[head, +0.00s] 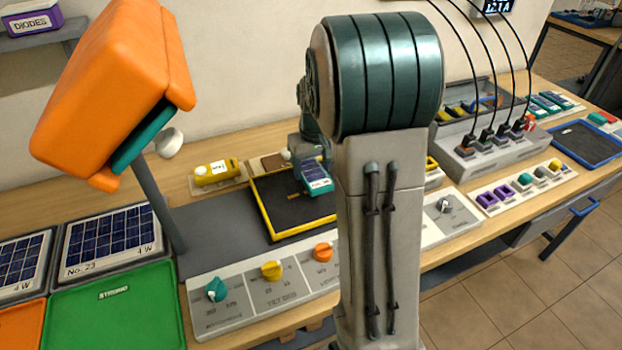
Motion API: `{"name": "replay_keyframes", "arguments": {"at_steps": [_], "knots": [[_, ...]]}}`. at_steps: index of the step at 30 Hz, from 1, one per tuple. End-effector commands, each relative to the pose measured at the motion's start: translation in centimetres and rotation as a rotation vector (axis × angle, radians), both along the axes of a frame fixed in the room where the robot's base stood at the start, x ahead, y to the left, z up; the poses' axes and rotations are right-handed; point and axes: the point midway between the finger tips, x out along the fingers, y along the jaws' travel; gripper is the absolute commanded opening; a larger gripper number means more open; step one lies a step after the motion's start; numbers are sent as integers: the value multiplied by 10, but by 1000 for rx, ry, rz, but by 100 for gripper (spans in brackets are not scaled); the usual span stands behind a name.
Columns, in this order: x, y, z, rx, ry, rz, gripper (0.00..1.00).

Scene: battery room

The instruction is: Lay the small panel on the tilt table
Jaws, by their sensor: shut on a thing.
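The small panel (316,179) is a little dark blue panel with a teal-green lower end and a pale label. My gripper (309,160) is shut on it from above, partly hidden by my arm. The tilt table (270,233) appears to be the black board with a yellow rim at the middle of the bench. The panel is over its right part in the picture; I cannot tell whether it touches the surface. My arm hides the table's right side.
A large orange lamp (110,85) on a grey post stands left of the table. A knob console (245,297) runs along the front. Larger solar panels (117,240) and a green tray (118,312) lie left. A yellow device (215,173) sits behind; a cabled unit (490,148) stands right.

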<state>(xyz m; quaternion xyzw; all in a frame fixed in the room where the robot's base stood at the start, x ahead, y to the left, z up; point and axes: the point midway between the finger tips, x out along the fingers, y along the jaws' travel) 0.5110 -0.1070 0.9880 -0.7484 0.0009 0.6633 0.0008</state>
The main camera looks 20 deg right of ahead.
Motion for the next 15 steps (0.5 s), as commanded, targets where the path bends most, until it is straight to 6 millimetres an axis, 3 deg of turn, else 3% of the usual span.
{"name": "replay_keyframes", "arguments": {"at_steps": [4, 10, 15], "knots": [[-4, 5, -7, 0, 1, -1, 31], [-4, 5, -36, 0, 3, -2, 31], [-3, 4, -44, -1, -2, -1, 31]]}}
